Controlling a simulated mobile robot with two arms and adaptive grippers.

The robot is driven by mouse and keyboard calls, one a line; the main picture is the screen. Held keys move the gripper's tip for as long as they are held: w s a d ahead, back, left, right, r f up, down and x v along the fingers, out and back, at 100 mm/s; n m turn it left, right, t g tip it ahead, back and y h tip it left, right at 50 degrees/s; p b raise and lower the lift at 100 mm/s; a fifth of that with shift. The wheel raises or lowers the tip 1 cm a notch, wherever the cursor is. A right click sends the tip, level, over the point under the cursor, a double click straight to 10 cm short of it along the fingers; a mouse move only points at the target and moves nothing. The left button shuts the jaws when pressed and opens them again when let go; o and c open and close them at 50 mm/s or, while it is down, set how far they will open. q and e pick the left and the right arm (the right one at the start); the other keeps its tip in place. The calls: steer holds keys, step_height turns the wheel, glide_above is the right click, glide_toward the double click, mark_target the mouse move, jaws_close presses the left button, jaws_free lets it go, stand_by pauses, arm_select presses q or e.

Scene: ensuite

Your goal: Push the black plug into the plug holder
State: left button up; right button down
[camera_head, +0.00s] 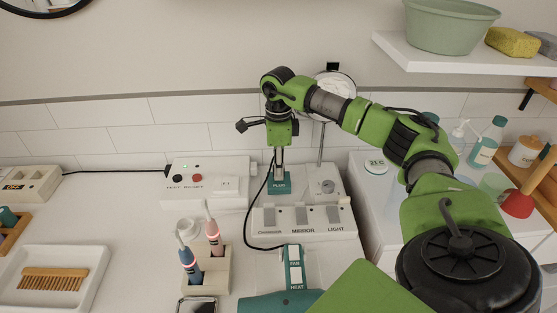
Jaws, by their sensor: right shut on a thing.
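The plug holder (279,188) is a small teal block with a "PLUG" label, at the back of the white switch panel. My right gripper (279,163) points down directly above it, its fingers close together at the holder's top. It is shut on the black plug, which the fingers almost wholly hide. A black cable (250,205) runs from there down to the teal hair dryer (293,268). I cannot tell how deep the plug sits in the holder. My left gripper is not in view.
The panel (300,222) has switches marked charger, mirror and light. A white socket box (207,183) stands behind left. Toothbrushes in a beige stand (206,268) are in front left. A tray with a brush (50,280) lies far left. A shelf (450,52) hangs upper right.

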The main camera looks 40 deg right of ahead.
steer(key=shift+f, duration=0.5)
steer(key=c, duration=1.7)
jaws_free()
steer(key=shift+r, duration=0.1)
step_height(320, 180, up, 12)
steer(key=shift+f, duration=0.1)
